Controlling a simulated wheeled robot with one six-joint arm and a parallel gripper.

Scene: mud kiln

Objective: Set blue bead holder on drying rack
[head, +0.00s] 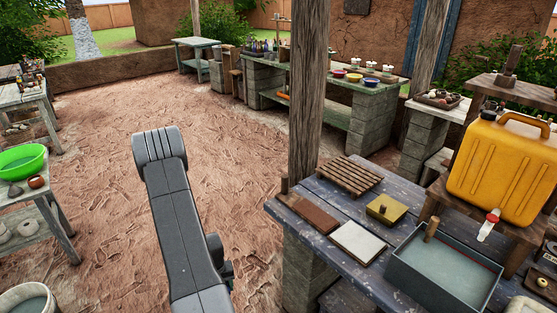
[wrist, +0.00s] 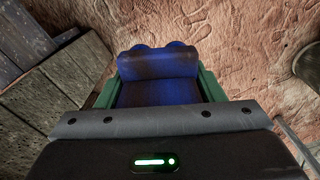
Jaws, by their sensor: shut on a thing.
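The blue bead holder (wrist: 158,66) is in the wrist view, a dark blue block with two rounded bumps at its far edge. My gripper (wrist: 160,88) is shut on it, with a green finger along each side. Its underside is hidden. The ground lies beyond it, so it is held in the air. In the head view, my arm reaches over the dirt floor left of the table, and the bead holder does not show. A slatted wooden rack (head: 348,176), which looks like the drying rack, lies on the dark plank table (head: 290,208) at right, with its slats bare.
A wooden post (head: 308,90) rises behind the table. Near the rack lie a brown board (head: 315,216), a white slab (head: 357,243), a yellowish block (head: 386,208) and a grey water basin (head: 405,270). A yellow jerrycan (head: 500,170) stands at right.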

